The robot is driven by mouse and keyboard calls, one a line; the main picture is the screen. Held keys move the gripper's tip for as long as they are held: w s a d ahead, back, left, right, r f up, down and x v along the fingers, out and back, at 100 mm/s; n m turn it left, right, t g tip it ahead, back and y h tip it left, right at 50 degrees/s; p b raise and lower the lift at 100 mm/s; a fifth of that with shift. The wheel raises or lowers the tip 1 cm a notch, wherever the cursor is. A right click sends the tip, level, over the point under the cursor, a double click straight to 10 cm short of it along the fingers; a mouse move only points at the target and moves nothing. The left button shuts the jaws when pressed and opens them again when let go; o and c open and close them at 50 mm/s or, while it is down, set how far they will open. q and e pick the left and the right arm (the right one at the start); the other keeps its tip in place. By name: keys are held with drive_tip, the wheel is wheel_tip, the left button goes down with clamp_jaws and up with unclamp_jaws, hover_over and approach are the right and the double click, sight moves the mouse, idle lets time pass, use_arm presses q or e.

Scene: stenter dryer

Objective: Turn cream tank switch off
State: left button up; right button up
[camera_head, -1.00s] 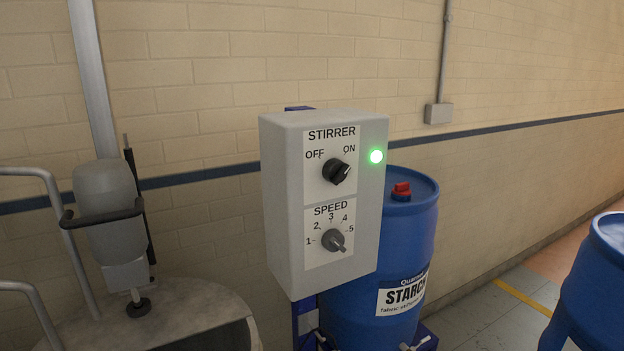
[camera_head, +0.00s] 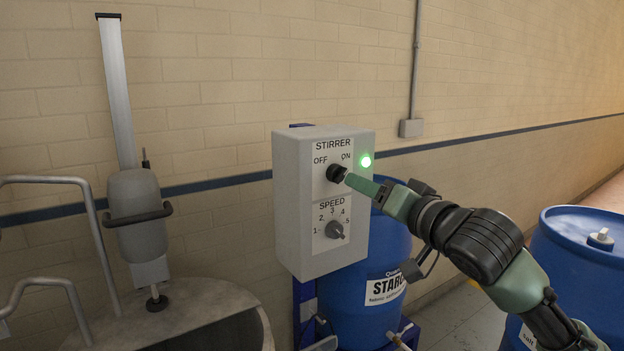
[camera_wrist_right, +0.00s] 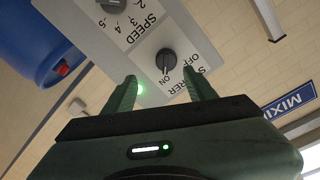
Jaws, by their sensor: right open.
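A pale grey control box (camera_head: 292,205) stands left of a blue starch drum. Its black STIRRER switch (camera_head: 336,173) has OFF and ON labels; the green lamp beside it is lit. In the right wrist view the switch (camera_wrist_right: 167,62) shows its pointer toward ON. My right gripper (camera_head: 362,183) comes in from the right, its fingertips close to the switch and partly hiding it. In the right wrist view the gripper (camera_wrist_right: 163,88) is open, its fingers spread either side of the switch, which appears just beyond the tips. Contact cannot be told. My left gripper is not in view.
A grey SPEED knob (camera_head: 335,230) sits below the switch. The blue starch drum (camera_head: 345,302) is behind the box. Another blue drum (camera_head: 575,262) stands at the right. A grey tank (camera_head: 190,312) with a stirrer motor (camera_head: 137,215) and metal rails stands at the left.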

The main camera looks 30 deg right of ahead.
sight(342, 175)
drive_tip(key=w+p, duration=0.1)
drive_tip(key=w, duration=0.1)
drive_tip(key=w+p, duration=0.1)
drive_tip(key=w, duration=0.1)
drive_tip(key=w+r+p, duration=0.1)
drive_tip(key=w+p, duration=0.1)
drive_tip(key=shift+w+a, duration=0.25)
drive_tip(key=shift+a, duration=0.1)
drive_tip(key=shift+w+f, duration=0.2)
drive_tip(key=shift+w, duration=0.3)
drive_tip(key=shift+c, duration=0.4)
clamp_jaws()
